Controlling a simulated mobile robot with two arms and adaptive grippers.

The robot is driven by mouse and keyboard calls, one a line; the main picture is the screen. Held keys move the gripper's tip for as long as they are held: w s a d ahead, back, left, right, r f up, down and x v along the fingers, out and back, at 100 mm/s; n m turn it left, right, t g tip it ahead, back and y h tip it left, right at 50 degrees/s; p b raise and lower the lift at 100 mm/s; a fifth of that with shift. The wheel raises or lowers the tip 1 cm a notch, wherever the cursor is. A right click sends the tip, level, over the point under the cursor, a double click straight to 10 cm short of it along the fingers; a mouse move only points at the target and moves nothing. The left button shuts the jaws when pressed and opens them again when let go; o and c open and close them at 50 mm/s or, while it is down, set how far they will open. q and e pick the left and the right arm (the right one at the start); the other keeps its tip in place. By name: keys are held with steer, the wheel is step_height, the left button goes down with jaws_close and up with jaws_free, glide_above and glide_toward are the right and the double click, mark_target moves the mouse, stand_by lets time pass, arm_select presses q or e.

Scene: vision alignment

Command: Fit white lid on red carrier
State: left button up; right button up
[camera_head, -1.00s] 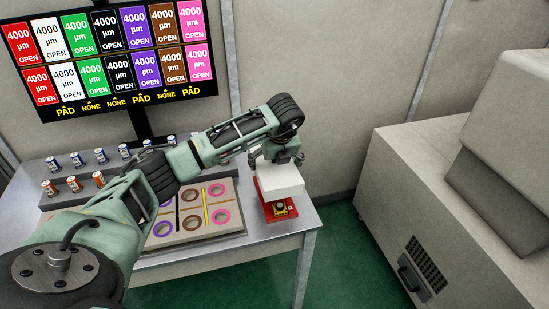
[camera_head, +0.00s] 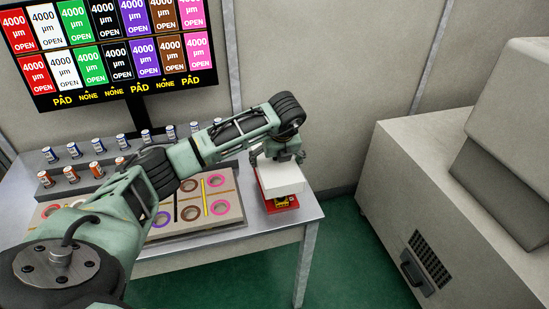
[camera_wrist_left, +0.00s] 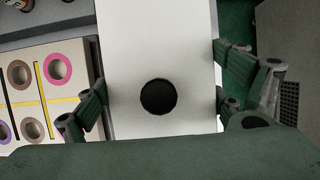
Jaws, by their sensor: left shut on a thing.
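The white lid (camera_head: 281,178) is a white block-shaped cover in the head view, at the right end of the table. My left gripper (camera_head: 277,157) is shut on it from above. In the left wrist view the white lid (camera_wrist_left: 160,45) lies between the two fingers of my left gripper (camera_wrist_left: 160,100), with a round black spot on its top. The red carrier (camera_head: 280,204) sits on the table below the lid, with a yellow and black part in it. The lid covers much of the carrier from above; I cannot tell whether they touch. My right gripper is not in view.
A beige board (camera_head: 232,218) with coloured rings lies left of the carrier, partly behind my left arm. Several small cans (camera_head: 97,171) stand in racks at the back left. A monitor (camera_head: 110,45) stands behind. A large grey cabinet (camera_head: 440,210) is at the right, beyond a floor gap.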

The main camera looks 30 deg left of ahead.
arm_select(q)
steer(key=shift+f+b, duration=2.75)
steer(key=shift+f, duration=0.9)
steer(key=o, duration=1.1)
steer(key=v, duration=1.2)
